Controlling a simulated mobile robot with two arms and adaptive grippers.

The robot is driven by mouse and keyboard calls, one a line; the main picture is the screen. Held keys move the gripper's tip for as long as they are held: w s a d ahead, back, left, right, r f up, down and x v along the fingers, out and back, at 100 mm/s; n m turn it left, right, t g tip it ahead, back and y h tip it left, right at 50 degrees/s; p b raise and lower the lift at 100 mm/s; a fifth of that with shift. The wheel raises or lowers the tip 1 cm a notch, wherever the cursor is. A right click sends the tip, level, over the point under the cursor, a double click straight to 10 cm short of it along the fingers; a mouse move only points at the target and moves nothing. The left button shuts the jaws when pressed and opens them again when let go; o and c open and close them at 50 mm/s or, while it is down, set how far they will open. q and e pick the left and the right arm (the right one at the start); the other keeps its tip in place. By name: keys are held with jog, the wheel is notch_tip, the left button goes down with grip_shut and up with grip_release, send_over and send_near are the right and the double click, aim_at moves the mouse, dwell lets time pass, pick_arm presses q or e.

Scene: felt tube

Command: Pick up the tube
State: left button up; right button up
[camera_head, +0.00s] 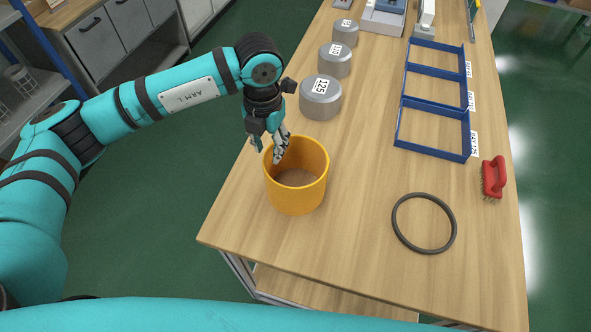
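The tube (297,196) is a yellow-orange, open-topped cylinder standing upright on the near left part of the wooden table. A brownish surface shows at the bottom inside it. My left gripper (269,151) points down at the tube's far left rim. One finger reaches over the tube's opening, and the other is on the outer left side. The fingers look spread, with a gap between them across the rim. Contact with the wall cannot be made out. My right gripper is not in view.
The wooden table (366,185) is clear between the tube and a black ring (424,223). Several grey cylinders, one marked 125 (320,98), stand behind the tube. Blue frames (434,152) and a red brush (493,177) lie to the right. The table's left edge is close to the tube.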

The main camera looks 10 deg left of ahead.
aim_at(268, 161)
pick_arm(q)
jog(key=shift+f, duration=0.65)
jog(key=shift+f+p, duration=0.25)
jog(key=shift+p, duration=0.1)
jog(key=f, duration=0.1)
jog(key=f+p, duration=0.2)
jog(key=shift+w+a+f, duration=0.25)
jog(key=shift+a+f, duration=0.05)
jog(key=shift+f, duration=0.55)
jog(key=shift+c, duration=0.8)
grip_shut()
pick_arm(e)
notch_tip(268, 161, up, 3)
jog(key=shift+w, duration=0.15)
